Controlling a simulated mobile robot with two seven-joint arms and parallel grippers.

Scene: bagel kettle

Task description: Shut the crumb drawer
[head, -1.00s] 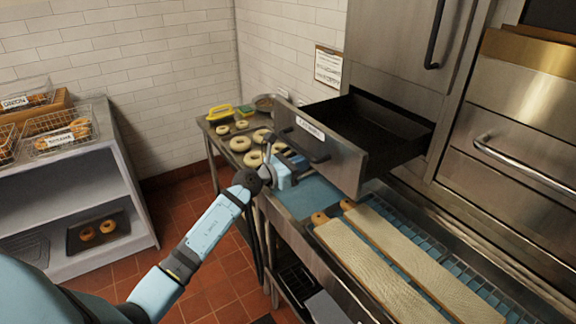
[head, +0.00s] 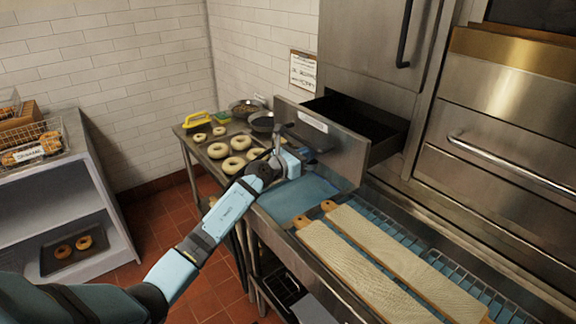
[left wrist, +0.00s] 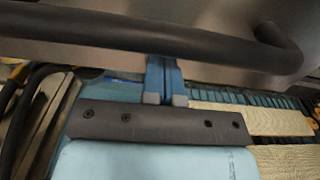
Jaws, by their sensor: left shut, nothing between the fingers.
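The crumb drawer (head: 340,146) is a steel drawer with a white label, standing partly open under the steel cabinet. Its dark interior (head: 352,117) shows behind the front. My left gripper (head: 300,152) is at the drawer's front face, by its dark bar handle. In the left wrist view the handle (left wrist: 150,40) spans the top, and the shut blue fingers (left wrist: 163,66) reach up to it with nothing between them. The fingertips seem to be behind or against the bar; exact contact is hidden. My right gripper is not in view.
Bagels (head: 233,164), bowls (head: 262,121) and a yellow-handled item (head: 200,118) lie to the left. A shelf rack (head: 90,200) stands at far left.

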